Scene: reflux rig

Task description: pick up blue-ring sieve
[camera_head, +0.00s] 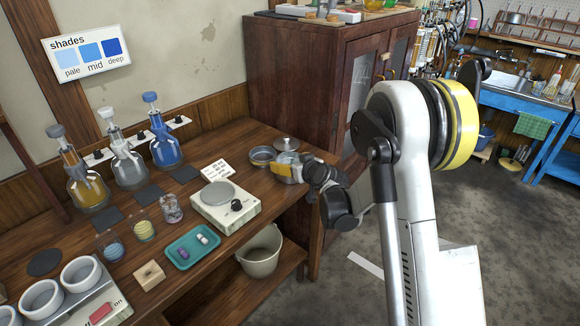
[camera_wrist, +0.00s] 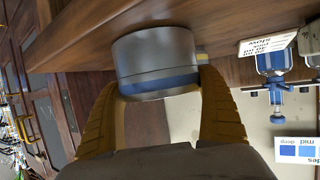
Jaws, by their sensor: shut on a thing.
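The blue-ring sieve (camera_wrist: 152,55) is a round grey metal cylinder with a blue band, filling the upper middle of the wrist view, which is upside down. My gripper (camera_wrist: 163,92) is shut on it, with one yellow ribbed finger on each side. In the head view my gripper (camera_head: 290,165) is at the right end of the wooden bench, around the sieve's grey wall (camera_head: 287,179), partly hidden by the fingers. The sieve is at or just above the bench top; I cannot tell whether it touches.
Two metal pieces, an open pan (camera_head: 262,156) and a round lidded one (camera_head: 286,143), stand close behind the sieve. A scale (camera_head: 225,207) is to its left. A dark wooden cabinet (camera_head: 300,85) rises behind. A bucket (camera_head: 260,252) sits on the shelf below.

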